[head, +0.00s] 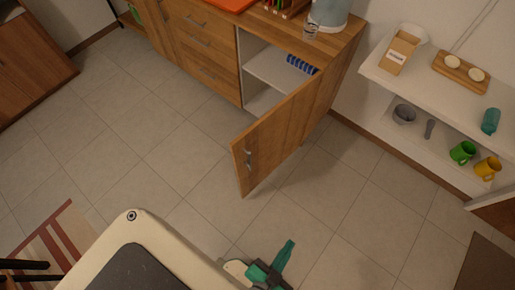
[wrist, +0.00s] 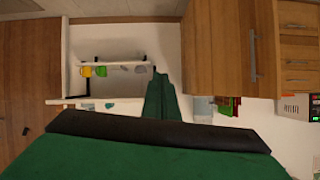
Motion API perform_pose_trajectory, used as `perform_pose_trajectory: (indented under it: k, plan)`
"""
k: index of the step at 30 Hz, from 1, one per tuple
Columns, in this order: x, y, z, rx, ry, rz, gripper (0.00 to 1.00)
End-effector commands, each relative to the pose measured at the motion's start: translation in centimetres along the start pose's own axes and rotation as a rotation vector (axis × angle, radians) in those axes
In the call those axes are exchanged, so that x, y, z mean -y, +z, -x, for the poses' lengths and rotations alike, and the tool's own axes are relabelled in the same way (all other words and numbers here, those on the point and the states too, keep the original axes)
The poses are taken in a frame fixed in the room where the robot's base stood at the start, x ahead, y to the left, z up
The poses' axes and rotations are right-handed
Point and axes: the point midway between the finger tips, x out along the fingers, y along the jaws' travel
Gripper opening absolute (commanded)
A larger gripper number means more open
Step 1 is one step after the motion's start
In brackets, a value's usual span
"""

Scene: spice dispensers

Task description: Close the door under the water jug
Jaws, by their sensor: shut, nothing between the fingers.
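The wooden cabinet door (head: 285,137) stands wide open below the blue-grey water jug (head: 329,14), swung out over the floor with its metal handle (head: 248,159) near the free edge. The open cabinet shows a white inner shelf (head: 272,68). My green gripper (head: 288,246) is shut and empty, below and right of the door's free edge in the head view and apart from it. In the upside-down wrist view the gripper (wrist: 161,85) points forward, with the door (wrist: 213,45) to its right. The jug is partly cut off in the head view.
Drawers (head: 200,45) are left of the open cabinet. A striped rug (head: 48,240) lies at lower left. The tiled floor around the door is clear.

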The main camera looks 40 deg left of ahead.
Motion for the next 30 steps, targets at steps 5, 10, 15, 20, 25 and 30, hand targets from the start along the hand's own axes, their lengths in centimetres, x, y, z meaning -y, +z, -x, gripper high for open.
perform_pose_trajectory:
  k: [5,10,15,20,25,30]
  plan:
    - [-0.4,7.7,-6.6,0.211,-0.042,-0.183,0.00]
    - [1.4,12.6,-11.9,0.401,-0.140,-0.362,0.00]
    - [4.9,14.3,-16.4,0.565,-0.300,-0.533,0.00]
    - [8.9,12.6,-19.7,0.687,-0.511,-0.673,0.00]
    - [12.9,7.7,-21.7,0.774,-0.787,-0.780,0.00]
    - [15.1,2.3,-22.0,0.808,-1.033,-0.828,0.00]
